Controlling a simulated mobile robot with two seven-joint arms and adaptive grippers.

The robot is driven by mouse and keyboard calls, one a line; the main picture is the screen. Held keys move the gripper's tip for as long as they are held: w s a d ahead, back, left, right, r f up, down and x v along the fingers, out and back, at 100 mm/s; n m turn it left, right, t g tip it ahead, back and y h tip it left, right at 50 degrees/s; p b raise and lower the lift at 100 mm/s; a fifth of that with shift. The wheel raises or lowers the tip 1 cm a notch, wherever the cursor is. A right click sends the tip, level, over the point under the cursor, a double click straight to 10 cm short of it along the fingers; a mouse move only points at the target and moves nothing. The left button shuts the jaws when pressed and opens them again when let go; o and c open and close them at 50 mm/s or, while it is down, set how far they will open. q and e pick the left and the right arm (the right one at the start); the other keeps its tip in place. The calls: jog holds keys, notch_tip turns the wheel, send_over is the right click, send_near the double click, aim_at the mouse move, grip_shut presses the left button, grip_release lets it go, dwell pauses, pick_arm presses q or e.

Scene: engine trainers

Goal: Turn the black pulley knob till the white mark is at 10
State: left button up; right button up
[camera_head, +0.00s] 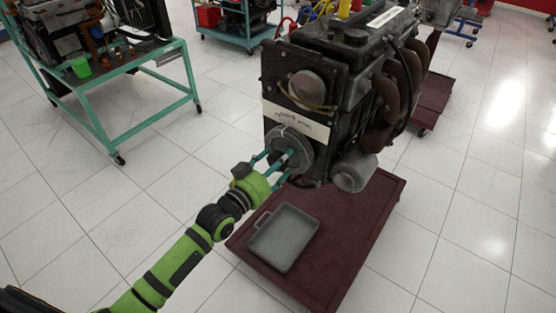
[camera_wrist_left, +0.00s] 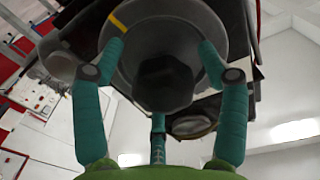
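The black pulley (camera_head: 292,146) is a dark round disc on the front of the engine (camera_head: 335,85), below a pale label strip. In the left wrist view the pulley (camera_wrist_left: 185,30) fills the top middle, with a black faceted knob (camera_wrist_left: 165,82) at its centre. A yellow-orange mark (camera_wrist_left: 118,22) shows on its upper left rim. I cannot tell whether the fingertips touch the disc. My right gripper is not in view.
A teal-framed table (camera_head: 130,85) stands at the left, another teal cart (camera_head: 240,38) behind. White tiled floor is clear in front and right.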

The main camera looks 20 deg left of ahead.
pick_arm(q)
jog(key=shift+r, duration=0.1)
jog(key=shift+s, duration=0.25)
jog(key=v, duration=1.1)
jog(key=shift+s+a, duration=0.15)
jog(key=shift+s, duration=0.15)
jog(key=s+a+f+n+g+y, duration=0.1)
jog(key=s+a+f+g+y, duration=0.15)
jog(key=f, duration=0.85)
jog(key=s+a+f+n+g+y+p, duration=0.1)
jog(key=s+a+f+g, duration=0.2)
jog(key=f, duration=0.8)
jog(key=s+a+f+g+y, duration=0.15)
jog(key=s+f, duration=0.35)
jog(key=f, duration=0.6)
jog(key=s+d+f+g, duration=0.1)
jog(key=s+f+g, duration=0.2)
jog(key=s, duration=0.6)
jog(key=s+d+f+g+p, duration=0.1)
jog(key=s+d+f+g, duration=0.1)
jog(key=s+f, duration=0.5)
jog(key=s+d+f+g+y, duration=0.1)
jog(key=s+f+g, duration=0.3)
jog(key=s, duration=0.6)
jog(key=shift+s+d+f, duration=0.4)
jog(key=shift+d, duration=0.05)
